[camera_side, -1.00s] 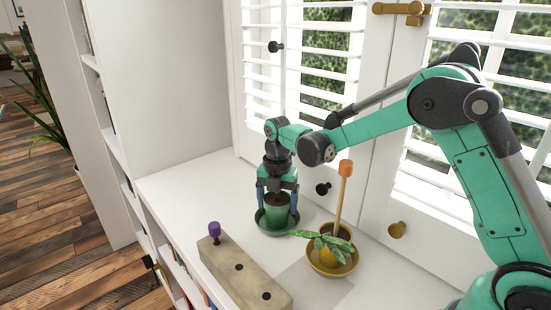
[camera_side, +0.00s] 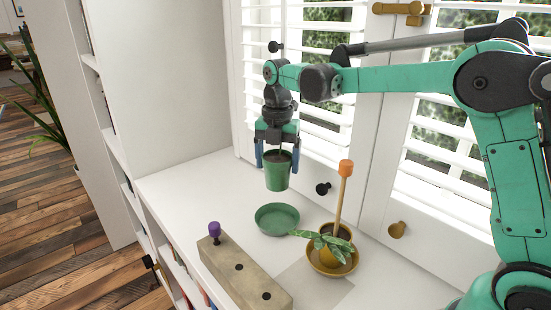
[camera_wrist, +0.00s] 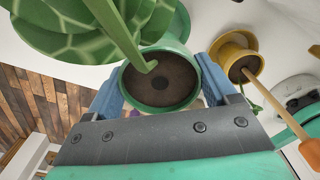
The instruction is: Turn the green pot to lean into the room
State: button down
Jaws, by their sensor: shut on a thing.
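The green pot (camera_side: 278,178) hangs in the air in my gripper (camera_side: 277,160), roughly upright, with the blue fingers on either side of it. Below it, apart from it, an empty green saucer (camera_side: 277,220) lies on the white sill. In the wrist view the pot's rim (camera_wrist: 162,108) and dark soil sit between the fingers. A green stem rises from the soil to large patterned leaves (camera_wrist: 60,30) at the upper left. These leaves cannot be made out in the side view.
A yellow pot (camera_side: 330,257) with a leafy plant and an orange-tipped stick (camera_side: 343,195) stands right of the saucer. A pale block (camera_side: 238,275) with a purple knob lies in front. Shutters (camera_side: 310,90) with dark and brass knobs rise close behind. The left sill is clear.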

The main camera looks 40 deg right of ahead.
notch_tip(320, 180, up, 13)
dwell(0.7)
jog(key=shift+f, duration=0.1)
jog(key=n, duration=0.2)
send_near(277, 187)
jog(key=w, duration=0.1)
jog(key=w+d, duration=0.1)
jog(key=w, duration=0.2)
jog(key=shift+w+d+f, duration=0.1)
jog(key=shift+d+f, duration=0.2)
jog(key=shift+d, duration=0.1)
jog(key=shift+n, duration=0.8)
jog(key=f, duration=0.3)
jog(key=s+f, duration=0.1)
jog(key=f, duration=0.2)
jog(key=s+f, duration=0.1)
jog(key=f, duration=0.3)
jog(key=shift+s+f, duration=0.25)
jog(key=shift+f, duration=1.8)
